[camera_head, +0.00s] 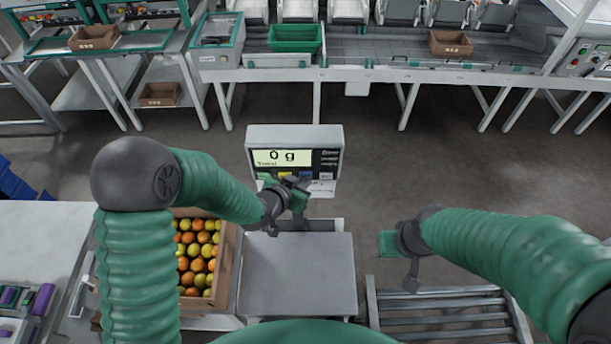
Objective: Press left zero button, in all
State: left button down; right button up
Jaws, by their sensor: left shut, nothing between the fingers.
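The scale display (295,152) stands upright behind the bare scale plate (297,270) and reads "0 g". Below its screen is a row of buttons; a green one (264,176) shows at the left and a yellow one beside it, partly hidden by my gripper. My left gripper (296,190) is shut and empty, at the lower front of the display by the buttons. I cannot tell whether it touches one. My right gripper (398,262) hangs to the right of the plate, above the rollers; its fingers are too unclear to read.
A roller conveyor (440,308) lies at the right. A green crate (296,38) and a brown box (451,43) sit on the far line. Open floor lies between.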

dwell(0.4)
pick_arm(q)
jog(key=shift+s, duration=0.8)
jog(key=s, duration=0.5)
jog(key=shift+b, duration=0.4)
